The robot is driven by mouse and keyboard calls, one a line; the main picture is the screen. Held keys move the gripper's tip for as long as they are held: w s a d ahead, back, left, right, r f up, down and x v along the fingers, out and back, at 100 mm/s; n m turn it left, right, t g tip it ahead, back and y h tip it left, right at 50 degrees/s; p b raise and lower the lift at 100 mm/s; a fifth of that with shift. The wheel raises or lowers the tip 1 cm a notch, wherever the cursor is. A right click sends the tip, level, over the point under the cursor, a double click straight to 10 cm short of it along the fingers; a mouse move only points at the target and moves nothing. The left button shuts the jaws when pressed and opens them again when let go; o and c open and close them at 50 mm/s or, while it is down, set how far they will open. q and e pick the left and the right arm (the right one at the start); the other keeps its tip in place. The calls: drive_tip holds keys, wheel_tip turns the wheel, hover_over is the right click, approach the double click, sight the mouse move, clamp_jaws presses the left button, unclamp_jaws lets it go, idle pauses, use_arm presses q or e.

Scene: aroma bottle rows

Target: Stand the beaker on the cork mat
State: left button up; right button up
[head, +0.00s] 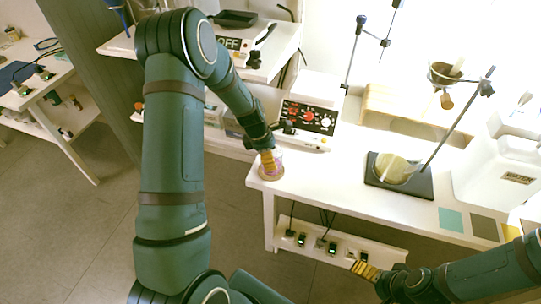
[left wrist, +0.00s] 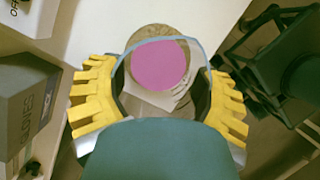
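The clear beaker (left wrist: 160,42) with pink liquid shows between the yellow fingers of my left gripper (left wrist: 160,100) in the left wrist view. The fingers lie against both sides of its glass, so the gripper looks shut on it. In the head view my left gripper (head: 268,160) is at the white table's near left corner, and the beaker (head: 277,168) is partly hidden by it.
A stirrer with a red-lit panel (head: 308,117) stands just behind the beaker on the white table (head: 335,190). A dark stand base (head: 425,184) with a flask (head: 393,168) is further right. A grey gloves box (left wrist: 30,105) is at left in the wrist view.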

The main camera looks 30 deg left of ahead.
use_arm(q)
drive_tip(key=o, duration=0.4)
drive_tip(key=p+v, duration=0.3)
drive_tip(key=v, duration=0.9)
drive_tip(key=s+d+f+m, duration=0.3)
drive_tip(key=d+f+m, duration=0.3)
drive_tip(key=d, duration=0.1)
drive_tip(key=s+d+f+m, duration=0.3)
drive_tip(key=d+f+m, duration=0.2)
drive_tip(key=d, duration=0.1)
drive_tip(key=s+d+f+m, duration=0.1)
drive_tip(key=s+d+m, duration=0.2)
drive_tip(key=d+m, duration=0.1)
drive_tip(key=s+d+f+m, duration=0.2)
drive_tip(key=s+d+m, duration=0.1)
drive_tip(key=d+m, duration=0.1)
drive_tip(key=s+d+f+m+h, duration=0.1)
drive_tip(key=s+d+m, duration=0.2)
drive_tip(key=d+m, duration=0.1)
drive_tip(key=shift+s+d+f, duration=0.2)
drive_tip(key=shift+s, duration=0.15)
